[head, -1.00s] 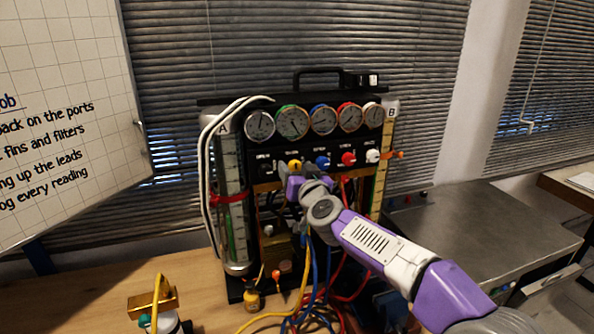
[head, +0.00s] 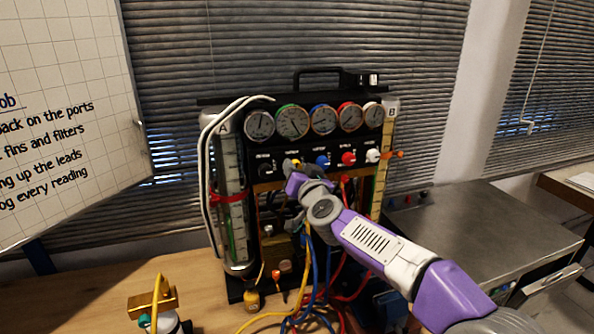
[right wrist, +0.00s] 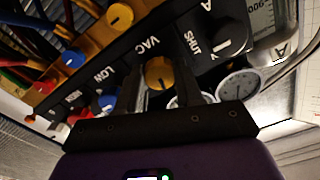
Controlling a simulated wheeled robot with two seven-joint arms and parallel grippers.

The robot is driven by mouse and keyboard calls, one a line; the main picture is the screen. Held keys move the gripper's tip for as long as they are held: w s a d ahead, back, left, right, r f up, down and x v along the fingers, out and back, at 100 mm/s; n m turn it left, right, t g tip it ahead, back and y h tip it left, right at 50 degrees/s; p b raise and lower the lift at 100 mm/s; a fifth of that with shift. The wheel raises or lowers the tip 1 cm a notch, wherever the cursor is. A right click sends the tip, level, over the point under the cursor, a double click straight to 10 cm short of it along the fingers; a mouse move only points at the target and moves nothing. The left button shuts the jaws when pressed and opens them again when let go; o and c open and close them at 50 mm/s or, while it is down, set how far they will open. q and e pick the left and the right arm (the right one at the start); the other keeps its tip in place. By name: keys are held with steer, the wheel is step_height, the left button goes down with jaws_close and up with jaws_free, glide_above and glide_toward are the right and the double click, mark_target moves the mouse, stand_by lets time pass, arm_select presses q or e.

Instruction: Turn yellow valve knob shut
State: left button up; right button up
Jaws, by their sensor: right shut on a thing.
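The yellow valve knob (head: 296,162) is on the black gauge panel (head: 334,151), in a row with other coloured knobs. My right gripper (head: 293,166) reaches it from the front and is shut on it. In the right wrist view the yellow knob (right wrist: 158,73) sits between the two dark fingers of the right gripper (right wrist: 172,82), beside the letters "VAC". The fingers and the purple wrist partly hide the knob in the head view. I cannot tell its exact turn angle. My left gripper is not in view.
Blue (head: 322,159), red (head: 348,158) and white (head: 373,155) knobs are close by on the right, a black knob (head: 265,170) on the left. Gauges (head: 323,119) line up above. Coloured hoses (head: 312,282) hang below. A bottle with a brass fitting (head: 155,303) stands on the wooden bench.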

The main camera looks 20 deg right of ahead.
steer(key=shift+m+b, duration=1.15)
steer(key=shift+m, duration=6.45)
steer(key=o, duration=1)
steer(key=shift+o, duration=0.2)
steer(key=s, duration=0.7)
steer(key=shift+s+d+b, duration=0.15)
steer(key=shift+s+b, duration=0.15)
steer(key=shift+b, duration=0.05)
